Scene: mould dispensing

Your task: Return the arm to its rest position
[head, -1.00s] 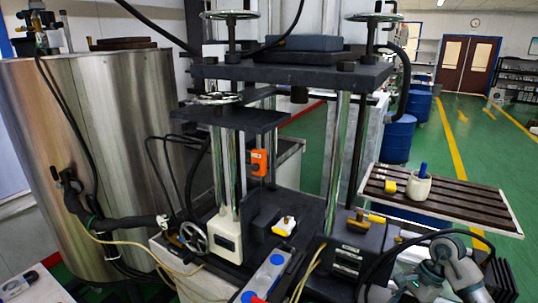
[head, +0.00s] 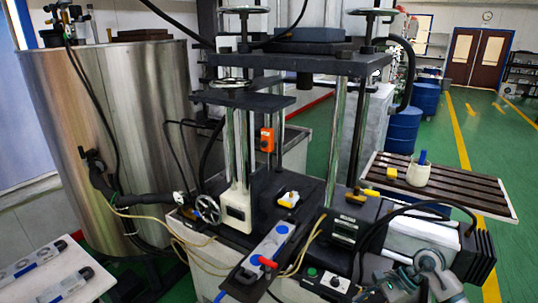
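Part of my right arm (head: 425,262) shows as grey, rounded links at the bottom right edge, in front of the press machine. Its lower end runs out of the picture and lies among dark parts, so I cannot make out its fingers or anything held. My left arm and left gripper do not show. The press (head: 335,66) stands in the middle, with upright steel columns and handwheels on top. A small yellow-and-white piece (head: 288,199) lies on its dark base.
A slatted table (head: 470,190) at the right holds a white cup (head: 418,173) with a blue item in it and a yellow block (head: 391,173). A steel tank (head: 105,110) stands at the left. A white surface (head: 60,265) with blue-marked tubes is at the bottom left. Green floor is open behind.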

